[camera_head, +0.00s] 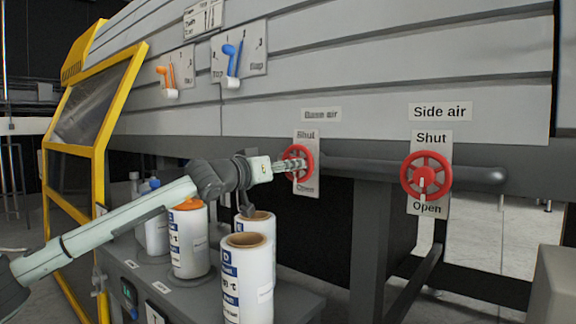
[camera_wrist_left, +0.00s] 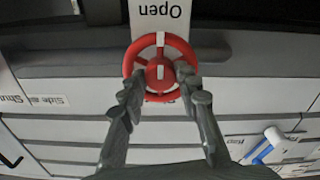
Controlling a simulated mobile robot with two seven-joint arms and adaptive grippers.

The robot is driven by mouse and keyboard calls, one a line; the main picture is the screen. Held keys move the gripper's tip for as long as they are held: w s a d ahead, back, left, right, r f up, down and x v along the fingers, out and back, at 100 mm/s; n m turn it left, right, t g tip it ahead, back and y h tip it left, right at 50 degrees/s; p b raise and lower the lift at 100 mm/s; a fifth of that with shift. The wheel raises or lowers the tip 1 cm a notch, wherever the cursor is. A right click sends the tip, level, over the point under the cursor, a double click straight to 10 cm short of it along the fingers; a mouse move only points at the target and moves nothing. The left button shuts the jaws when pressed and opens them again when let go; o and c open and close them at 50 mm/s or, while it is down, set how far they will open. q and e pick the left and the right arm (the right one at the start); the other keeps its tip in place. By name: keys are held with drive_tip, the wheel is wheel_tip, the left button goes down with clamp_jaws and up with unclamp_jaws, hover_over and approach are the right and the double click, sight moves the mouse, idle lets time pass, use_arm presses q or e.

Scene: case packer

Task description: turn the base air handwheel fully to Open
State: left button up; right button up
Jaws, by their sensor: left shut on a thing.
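The red base air handwheel (camera_head: 287,155) sits on a white plate (camera_head: 307,188) reading Shut above and Open below, under the "Base air" label (camera_head: 321,114). My left gripper (camera_head: 296,166) reaches it from the left and is shut on its rim. In the left wrist view, which is upside down, the handwheel (camera_wrist_left: 160,38) lies between the two fingers of the gripper (camera_wrist_left: 160,83), on the side away from the Open word (camera_wrist_left: 160,11). White marks show on its hub and on the rim towards Open. My right gripper is not in view.
The red side air handwheel (camera_head: 441,162) is to the right on a grey pipe (camera_head: 375,168). Labelled rolls, one being the front roll (camera_head: 247,285), stand below my left arm. Orange (camera_head: 161,71) and blue (camera_head: 229,51) levers are on the panel above. A yellow-framed door (camera_head: 100,170) is at left.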

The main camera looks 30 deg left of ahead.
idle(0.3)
use_arm(q)
drive_tip(key=o, duration=1.2)
drive_tip(key=shift+c, duration=0.2)
drive_tip(key=s, duration=1.2)
drive_tip(key=shift+a, duration=0.45)
